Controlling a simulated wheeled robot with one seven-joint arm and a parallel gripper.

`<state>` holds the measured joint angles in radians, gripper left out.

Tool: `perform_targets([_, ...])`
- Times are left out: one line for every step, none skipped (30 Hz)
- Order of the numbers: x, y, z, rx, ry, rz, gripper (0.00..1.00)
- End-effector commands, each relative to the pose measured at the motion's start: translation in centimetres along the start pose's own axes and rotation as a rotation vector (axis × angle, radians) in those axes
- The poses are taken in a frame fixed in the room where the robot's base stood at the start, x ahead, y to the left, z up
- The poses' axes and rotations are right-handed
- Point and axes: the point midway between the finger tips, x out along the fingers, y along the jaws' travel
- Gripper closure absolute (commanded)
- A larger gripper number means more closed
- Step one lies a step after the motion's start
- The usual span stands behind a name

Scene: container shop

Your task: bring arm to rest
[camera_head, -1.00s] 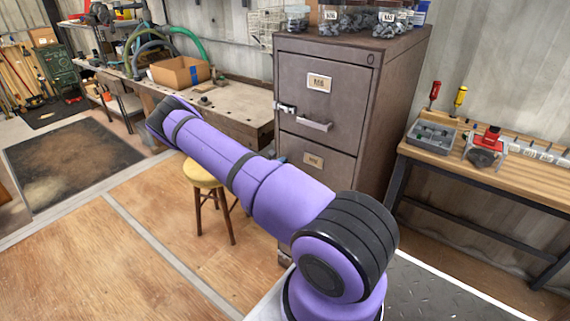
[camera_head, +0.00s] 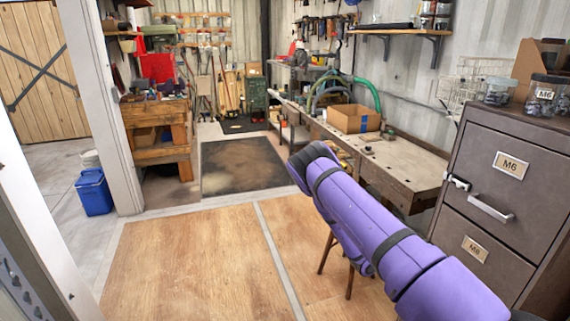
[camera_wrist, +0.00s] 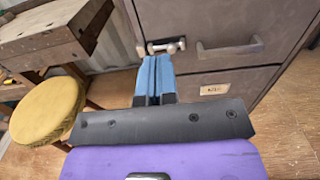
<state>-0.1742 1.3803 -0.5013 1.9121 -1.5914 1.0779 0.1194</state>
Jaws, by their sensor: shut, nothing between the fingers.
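My purple arm reaches out from the lower right in the head view, and its far end hides my gripper there. In the wrist view my gripper (camera_wrist: 155,75) has its two blue fingers pressed together with nothing between them. The fingers point at the grey-brown filing cabinet (camera_head: 513,147), just below a small metal latch; whether they touch it I cannot tell. The cabinet also shows in the wrist view (camera_wrist: 225,20), with its drawers shut.
A stool with a yellow seat (camera_wrist: 48,110) stands left of my gripper. A workbench (camera_head: 385,160) with a cardboard box (camera_head: 353,118) runs along the wall. A blue cooler (camera_head: 94,192) is by the left doorway. The wooden floor (camera_head: 195,260) ahead is clear.

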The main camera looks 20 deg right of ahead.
Motion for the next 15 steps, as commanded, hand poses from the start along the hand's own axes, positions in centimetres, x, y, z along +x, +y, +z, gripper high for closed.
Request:
perform_targets([0.0, 0.0, 0.1, 0.002, 0.001, -0.001, 1.0])
perform_targets([0.0, 0.1, 0.2, 0.006, 0.002, -0.004, 1.0])
perform_targets([-0.1, 0.1, 0.5, 0.015, 0.005, -0.011, 1.0])
perform_targets([-0.2, 0.2, 0.9, 0.025, 0.009, -0.018, 1.0])
perform_targets([-0.3, 0.2, 1.3, 0.037, 0.013, -0.027, 1.0])
perform_targets([-0.5, 0.3, 2.0, 0.06, 0.022, -0.045, 1.0])
perform_targets([-0.7, 0.3, 2.6, 0.078, 0.03, -0.06, 1.0])
perform_targets([-1.0, 0.3, 3.3, 0.1, 0.039, -0.078, 1.0])
perform_targets([-1.3, 0.4, 4.4, 0.132, 0.053, -0.103, 1.0])
perform_targets([-1.6, 0.4, 5.2, 0.158, 0.063, -0.124, 1.0])
perform_targets([-1.9, 0.3, 6.0, 0.183, 0.075, -0.144, 1.0])
perform_targets([-2.2, 0.3, 7.1, 0.216, 0.091, -0.172, 1.0])
perform_targets([-2.6, 0.2, 7.9, 0.242, 0.103, -0.193, 1.0])
perform_targets([-2.9, 0.2, 8.7, 0.266, 0.115, -0.212, 1.0])
perform_targets([-3.3, 0.1, 9.8, 0.298, 0.131, -0.238, 1.0])
